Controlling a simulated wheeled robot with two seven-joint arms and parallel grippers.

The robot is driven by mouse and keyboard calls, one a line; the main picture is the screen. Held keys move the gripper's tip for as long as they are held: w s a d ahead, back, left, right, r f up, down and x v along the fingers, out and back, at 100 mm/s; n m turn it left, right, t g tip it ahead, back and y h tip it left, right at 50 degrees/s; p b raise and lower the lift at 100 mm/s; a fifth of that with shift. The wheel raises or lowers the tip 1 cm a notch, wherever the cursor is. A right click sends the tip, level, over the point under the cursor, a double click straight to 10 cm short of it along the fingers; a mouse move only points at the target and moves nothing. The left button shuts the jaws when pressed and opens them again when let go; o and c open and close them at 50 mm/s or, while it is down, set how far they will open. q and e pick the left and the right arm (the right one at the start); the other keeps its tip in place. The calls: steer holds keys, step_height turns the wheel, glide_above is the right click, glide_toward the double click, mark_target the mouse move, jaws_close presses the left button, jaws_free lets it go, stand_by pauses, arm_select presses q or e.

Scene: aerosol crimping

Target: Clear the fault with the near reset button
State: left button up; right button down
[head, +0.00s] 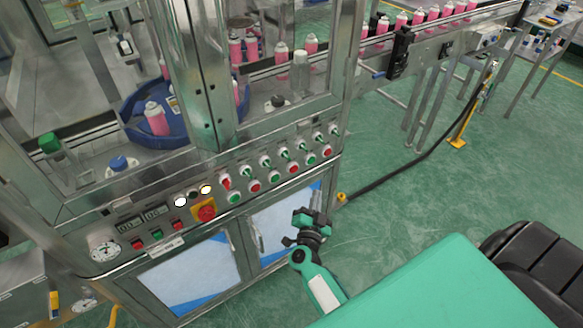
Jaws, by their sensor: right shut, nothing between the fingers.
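The control panel (185,240) runs along the front of the crimping machine, with several red and green buttons and switches. At its left part are a red button (138,244), a green button (157,234) and another red button (178,225) below two small displays (142,218). Labels are too small to read, so I cannot tell which is the near reset button. My right gripper (317,192) is shut and empty, pointing up in front of the right cabinet door, below the right part of the panel and apart from the buttons. My left gripper is out of view.
A pressure gauge (105,249) is at the left end. Pink cans stand on a blue turntable (140,128) and a conveyor behind. Green floor (400,200) is open to the right.

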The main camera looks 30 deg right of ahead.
mark_target(294, 169)
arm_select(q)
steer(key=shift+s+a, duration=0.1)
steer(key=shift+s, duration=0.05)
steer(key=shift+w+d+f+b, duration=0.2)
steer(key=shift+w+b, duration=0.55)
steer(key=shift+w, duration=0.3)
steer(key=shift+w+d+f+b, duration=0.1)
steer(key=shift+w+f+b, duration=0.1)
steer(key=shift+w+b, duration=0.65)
arm_select(e)
steer(key=w, duration=0.8)
steer(key=shift+w+a, duration=0.35)
steer(key=shift+w, duration=0.05)
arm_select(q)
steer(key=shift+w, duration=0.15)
arm_select(e)
steer(key=shift+w, duration=0.15)
steer(key=shift+w, duration=0.25)
